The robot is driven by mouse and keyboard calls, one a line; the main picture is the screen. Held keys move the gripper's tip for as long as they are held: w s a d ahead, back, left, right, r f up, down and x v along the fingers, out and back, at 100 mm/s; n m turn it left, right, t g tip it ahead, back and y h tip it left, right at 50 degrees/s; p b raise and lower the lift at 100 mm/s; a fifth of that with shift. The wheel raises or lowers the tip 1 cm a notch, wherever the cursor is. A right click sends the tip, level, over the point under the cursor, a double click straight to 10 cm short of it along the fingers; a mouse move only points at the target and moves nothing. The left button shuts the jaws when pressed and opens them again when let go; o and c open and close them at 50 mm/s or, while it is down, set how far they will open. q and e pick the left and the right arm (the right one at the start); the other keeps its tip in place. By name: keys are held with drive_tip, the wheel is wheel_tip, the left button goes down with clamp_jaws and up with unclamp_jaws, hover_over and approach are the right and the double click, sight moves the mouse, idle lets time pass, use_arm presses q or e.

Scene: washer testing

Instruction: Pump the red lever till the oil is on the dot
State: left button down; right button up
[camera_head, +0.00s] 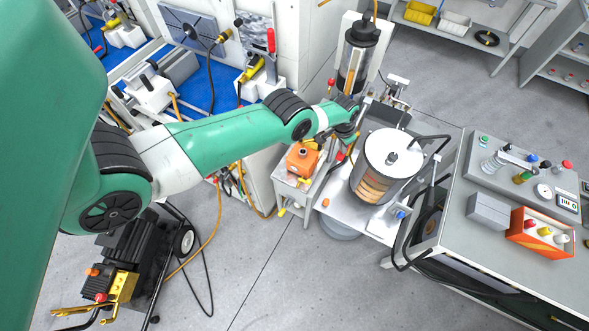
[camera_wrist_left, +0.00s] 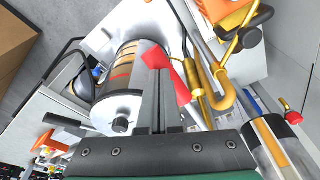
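The red lever (camera_wrist_left: 181,82) shows in the left wrist view right at my left gripper's fingertips. My left gripper (camera_wrist_left: 160,75) has its two fingers close together, overlapping the lever in the picture; whether the lever lies between them or only against them I cannot tell. In the head view my left gripper (camera_head: 352,128) is small and partly hidden beside the pump stand. The round metal tank (camera_head: 392,155) has a clear window showing amber oil (camera_head: 373,186). The tank (camera_wrist_left: 118,108) also shows in the wrist view, with reddish marks on its window. I cannot make out the dot. My right gripper is not in view.
An orange box (camera_head: 302,160) sits on a small stand left of the tank. A clear cylinder (camera_head: 355,58) stands behind. A grey control bench (camera_head: 520,240) with an orange bottle rack (camera_head: 540,234) is on the right. Open floor lies in front.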

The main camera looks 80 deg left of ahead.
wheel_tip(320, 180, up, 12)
drive_tip(key=p, duration=1.1)
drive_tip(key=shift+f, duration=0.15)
